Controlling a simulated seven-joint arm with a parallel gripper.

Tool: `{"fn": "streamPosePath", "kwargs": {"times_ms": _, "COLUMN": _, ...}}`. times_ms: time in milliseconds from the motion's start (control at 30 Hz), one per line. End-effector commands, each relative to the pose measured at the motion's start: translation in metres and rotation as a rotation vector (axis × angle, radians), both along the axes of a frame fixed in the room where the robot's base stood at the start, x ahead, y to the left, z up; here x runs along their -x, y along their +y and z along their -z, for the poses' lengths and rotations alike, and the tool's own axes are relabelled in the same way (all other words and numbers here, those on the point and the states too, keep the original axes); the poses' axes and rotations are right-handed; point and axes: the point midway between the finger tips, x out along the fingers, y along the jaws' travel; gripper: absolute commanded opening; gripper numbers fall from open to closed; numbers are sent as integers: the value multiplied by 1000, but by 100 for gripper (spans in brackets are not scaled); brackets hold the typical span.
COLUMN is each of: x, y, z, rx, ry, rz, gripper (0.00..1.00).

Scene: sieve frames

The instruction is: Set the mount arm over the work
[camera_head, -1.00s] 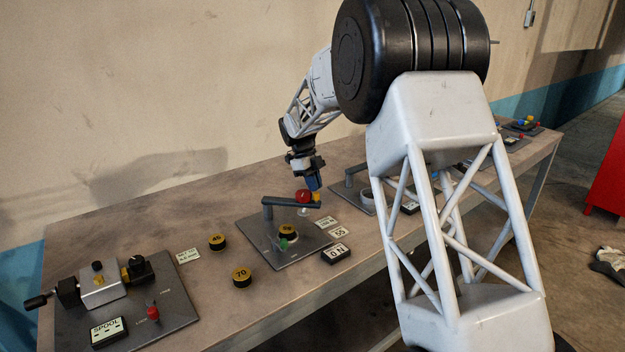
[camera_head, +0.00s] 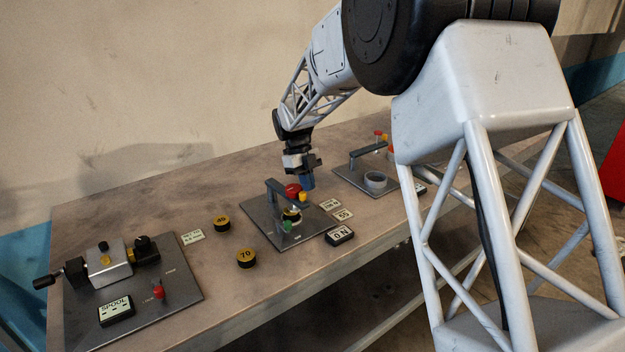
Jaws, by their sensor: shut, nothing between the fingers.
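The mount arm (camera_head: 278,187) is a grey bar on a post at the back left of a dark plate (camera_head: 262,220). It slants toward the front right and carries a red knob (camera_head: 292,190) and a yellow piece (camera_head: 303,197) near its free end. The work, a black and yellow round piece in a pale ring (camera_head: 291,216), sits on the plate below the bar, partly hidden by it. A green piece (camera_head: 287,228) is in front of it. My gripper (camera_head: 308,183) is shut, its blue fingers just behind and right of the red knob; I cannot tell whether they touch the bar.
Loose weights marked 85 (camera_head: 222,223) and 70 (camera_head: 246,258) lie left of the plate. A 0 N display (camera_head: 340,235) and small labels are at its right. A second similar station (camera_head: 352,185) stands farther right, and a spool fixture (camera_head: 108,262) at the left.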

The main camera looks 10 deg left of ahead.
Motion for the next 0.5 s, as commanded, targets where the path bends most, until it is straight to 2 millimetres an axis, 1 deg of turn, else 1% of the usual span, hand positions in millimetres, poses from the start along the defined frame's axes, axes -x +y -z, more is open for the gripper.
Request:
{"fn": "streamPosePath", "kwargs": {"times_ms": 200, "x": 7, "y": 4, "z": 0, "rx": 0, "ry": 0, "rz": 53, "gripper": 0}}
{"fn": "streamPosePath", "kwargs": {"times_ms": 500, "x": 8, "y": 5, "z": 0, "rx": 0, "ry": 0, "rz": 61, "gripper": 0}}
